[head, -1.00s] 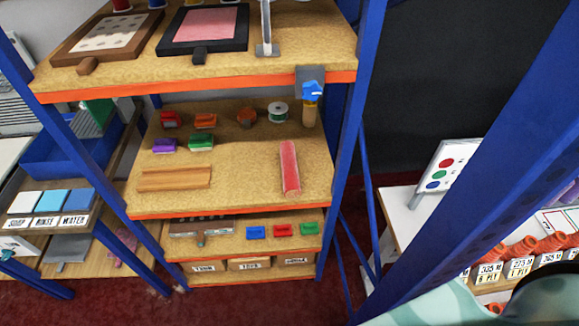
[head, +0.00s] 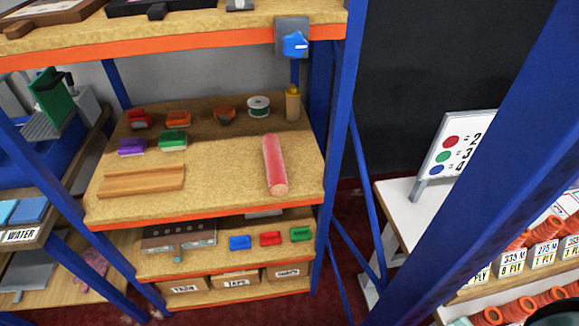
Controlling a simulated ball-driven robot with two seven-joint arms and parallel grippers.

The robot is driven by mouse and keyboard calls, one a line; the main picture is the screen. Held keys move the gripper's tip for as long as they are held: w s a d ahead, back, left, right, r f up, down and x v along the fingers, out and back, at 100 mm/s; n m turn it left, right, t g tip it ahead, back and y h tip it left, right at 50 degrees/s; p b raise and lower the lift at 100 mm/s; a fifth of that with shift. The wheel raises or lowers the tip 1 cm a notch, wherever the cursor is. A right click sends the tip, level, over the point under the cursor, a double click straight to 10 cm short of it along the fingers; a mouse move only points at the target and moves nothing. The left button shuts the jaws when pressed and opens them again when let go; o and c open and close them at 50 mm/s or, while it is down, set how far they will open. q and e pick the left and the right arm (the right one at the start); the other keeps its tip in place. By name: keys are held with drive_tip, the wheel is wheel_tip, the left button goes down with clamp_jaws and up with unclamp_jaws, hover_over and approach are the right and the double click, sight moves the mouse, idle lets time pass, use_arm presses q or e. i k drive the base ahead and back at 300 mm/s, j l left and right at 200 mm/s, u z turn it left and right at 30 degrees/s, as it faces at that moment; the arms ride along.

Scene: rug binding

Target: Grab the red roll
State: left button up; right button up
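The red roll (head: 275,166) lies on the right part of the middle wooden shelf (head: 225,190) in the head view. It is a long cylinder with a pale wooden end facing me, lying roughly front to back. Nothing touches it from above. Neither of my grippers shows in the head view, so I cannot see whether they are open or shut.
A wooden block (head: 141,181) lies left of the roll. Behind are a purple block (head: 132,146), a green block (head: 173,140), a spool (head: 259,106) and a bottle (head: 292,104). Blue posts (head: 343,110) and the upper shelf's orange edge (head: 180,48) bound the opening.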

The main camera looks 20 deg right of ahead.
sight(277, 179)
drive_tip(key=j+z, duration=0.1)
drive_tip(key=z, duration=0.35)
drive_tip(key=j+z, duration=0.1)
drive_tip(key=z, duration=0.4)
drive_tip(key=j+z, duration=0.1)
drive_tip(key=z, duration=0.35)
drive_tip(key=k+z, duration=0.1)
drive_tip(key=z, duration=0.4)
drive_tip(key=k+j+z, duration=0.1)
drive_tip(key=k+j, duration=0.25)
drive_tip(key=i+j, duration=0.15)
drive_tip(key=i, duration=0.2)
